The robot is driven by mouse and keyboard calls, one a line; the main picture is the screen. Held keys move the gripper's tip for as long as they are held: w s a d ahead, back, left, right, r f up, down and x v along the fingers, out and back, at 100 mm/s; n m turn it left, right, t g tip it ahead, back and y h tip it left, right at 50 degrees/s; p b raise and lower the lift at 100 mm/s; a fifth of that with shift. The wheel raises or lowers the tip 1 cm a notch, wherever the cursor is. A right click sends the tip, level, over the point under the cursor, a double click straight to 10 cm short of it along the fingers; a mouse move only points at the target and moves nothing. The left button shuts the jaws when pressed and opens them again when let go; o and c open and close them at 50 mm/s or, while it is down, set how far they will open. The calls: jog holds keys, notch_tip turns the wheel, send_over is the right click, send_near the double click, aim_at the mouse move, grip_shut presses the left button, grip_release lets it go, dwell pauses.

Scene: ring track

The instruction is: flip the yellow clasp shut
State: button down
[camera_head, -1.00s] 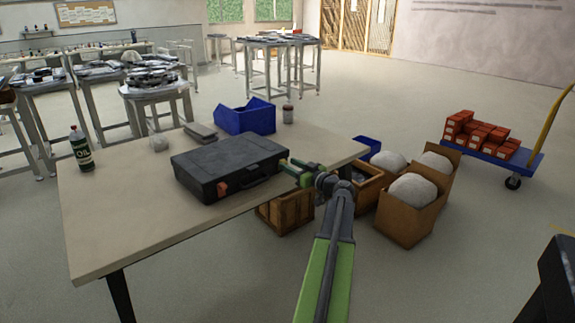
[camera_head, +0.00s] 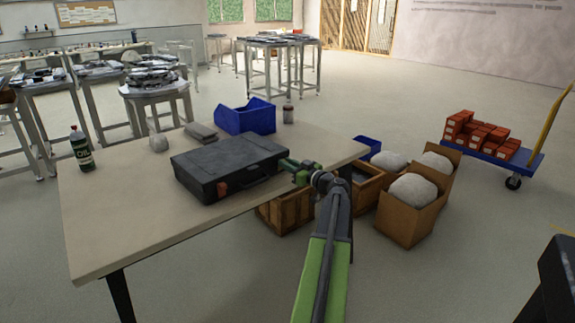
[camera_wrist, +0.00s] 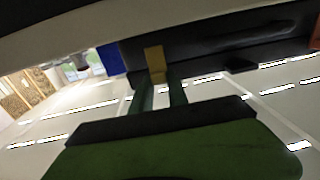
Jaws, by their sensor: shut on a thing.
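A closed black case (camera_head: 215,165) lies flat on the table, and its dark side also shows in the wrist view (camera_wrist: 215,45). The yellow clasp (camera_wrist: 154,60) is on the case's side in the wrist view, at the tips of my green fingers. My gripper (camera_wrist: 162,82) is shut on the clasp. In the head view my gripper (camera_head: 288,164) is at the right end of the case's front side and hides the yellow clasp. I cannot tell the clasp's exact angle. An orange clasp (camera_head: 222,188) shows farther left on the case's front.
The table (camera_head: 120,225) also holds a blue bin (camera_head: 245,118), a labelled bottle (camera_head: 81,150), a small jar (camera_head: 288,113) and a grey block (camera_head: 200,131). Boxes (camera_head: 405,220) stand on the floor to the right of the table. The table's front left is clear.

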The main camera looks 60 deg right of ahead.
jog(key=r+p, duration=0.1)
jog(key=p, duration=0.1)
jog(key=shift+w+r+g+p, duration=0.15)
jog(key=shift+g+p, duration=0.2)
jog(key=shift+g, duration=0.05)
jog(key=shift+w+r+g+p, duration=0.25)
jog(key=shift+g+p, duration=0.15)
jog(key=shift+p, duration=0.6)
jog(key=p, duration=0.1)
jog(key=g+p, duration=0.1)
jog(key=p, duration=0.1)
jog(key=shift+w+d+f+y, duration=0.15)
jog(key=shift+w+y, duration=0.15)
jog(key=shift+y, duration=0.1)
jog(key=shift+f+g, duration=0.25)
jog(key=shift+g, duration=0.05)
jog(key=c, duration=1.3)
grip_release()
